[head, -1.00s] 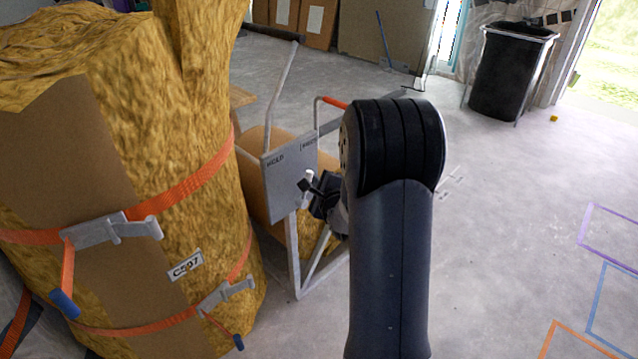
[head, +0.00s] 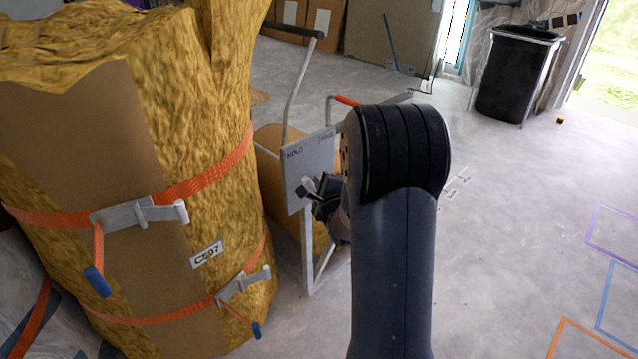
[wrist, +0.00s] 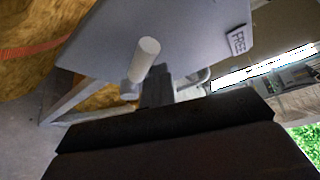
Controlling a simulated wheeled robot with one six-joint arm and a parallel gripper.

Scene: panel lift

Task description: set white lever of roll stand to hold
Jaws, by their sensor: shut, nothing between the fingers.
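The roll stand's grey plate (head: 318,150) stands at mid-picture in the head view, with HOLD at its upper left and a second, blurred label at its upper right. The wrist view shows the plate (wrist: 190,40) with FREE at the right. The white lever (wrist: 143,60) is a short round handle standing out from the plate; in the head view its pale end (head: 308,182) shows below and slightly right of HOLD. My gripper (head: 311,191) is shut and empty beside the lever. In the wrist view its dark fingers (wrist: 157,90) lie just right of the handle; contact is unclear.
A large yellow strapped bundle (head: 210,130) tagged C597 stands close on the left. A brown roll (head: 270,175) lies behind the plate. A black bin (head: 515,75) stands at the back right. The floor at right is open, with coloured outlines.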

